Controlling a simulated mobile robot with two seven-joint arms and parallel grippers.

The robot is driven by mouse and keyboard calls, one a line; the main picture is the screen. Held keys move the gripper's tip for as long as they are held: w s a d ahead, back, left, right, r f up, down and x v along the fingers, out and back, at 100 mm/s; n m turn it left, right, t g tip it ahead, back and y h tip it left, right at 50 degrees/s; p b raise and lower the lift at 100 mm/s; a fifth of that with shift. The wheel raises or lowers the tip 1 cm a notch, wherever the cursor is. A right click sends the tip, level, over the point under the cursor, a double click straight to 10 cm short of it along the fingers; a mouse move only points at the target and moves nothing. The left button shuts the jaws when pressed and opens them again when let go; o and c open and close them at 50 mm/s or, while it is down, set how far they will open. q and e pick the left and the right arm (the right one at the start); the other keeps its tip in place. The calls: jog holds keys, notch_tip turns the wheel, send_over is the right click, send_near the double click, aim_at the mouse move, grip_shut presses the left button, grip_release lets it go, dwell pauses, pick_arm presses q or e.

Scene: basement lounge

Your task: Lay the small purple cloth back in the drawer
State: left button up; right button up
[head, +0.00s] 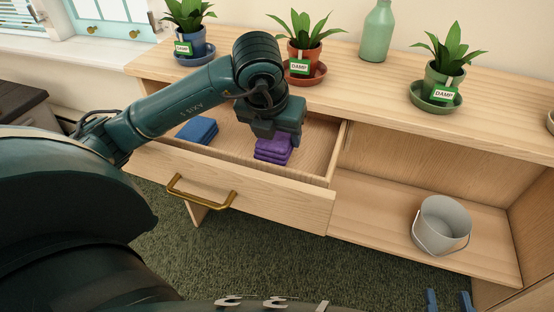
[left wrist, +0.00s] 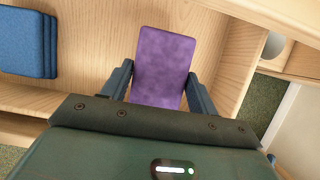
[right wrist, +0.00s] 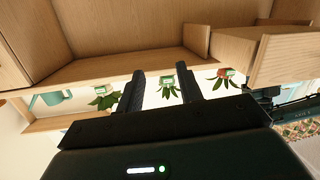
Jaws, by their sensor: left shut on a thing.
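The small purple cloth (head: 273,149), folded in layers, is inside the open drawer (head: 235,193), toward its right side. My left gripper (head: 272,137) reaches down into the drawer from above. It is shut on the purple cloth, with one finger on each side, as the left wrist view shows of the cloth (left wrist: 163,62). I cannot tell whether the cloth touches the drawer floor. A folded blue cloth (head: 197,130) lies in the drawer's left part, apart from the purple one. My right gripper (right wrist: 153,70) is open and empty; its fingertips show at the head view's lower right.
Potted plants with damp labels, such as the red pot (head: 303,62) and green pot (head: 441,82), stand on the cabinet top (head: 350,84). A green bottle (head: 377,32) stands behind. A grey bucket (head: 441,224) sits in the open compartment right of the drawer.

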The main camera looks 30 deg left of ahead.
pick_arm(q)
notch_tip(320, 180, down, 4)
jog(key=shift+r+b, duration=0.2)
jog(key=shift+b, duration=0.95)
jog(key=shift+f, duration=0.3)
pick_arm(e)
jog(key=shift+s+a+r+n+t+y, duration=0.1)
jog(key=shift+a+r+n+t+y, duration=0.1)
jog(key=shift+a+n+t+y, duration=0.65)
jog(key=shift+d, duration=0.2)
pick_arm(q)
jog(key=shift+f+b, duration=0.25)
jog(key=shift+b, duration=0.15)
jog(key=o, duration=1.1)
jog(key=shift+r, duration=0.15)
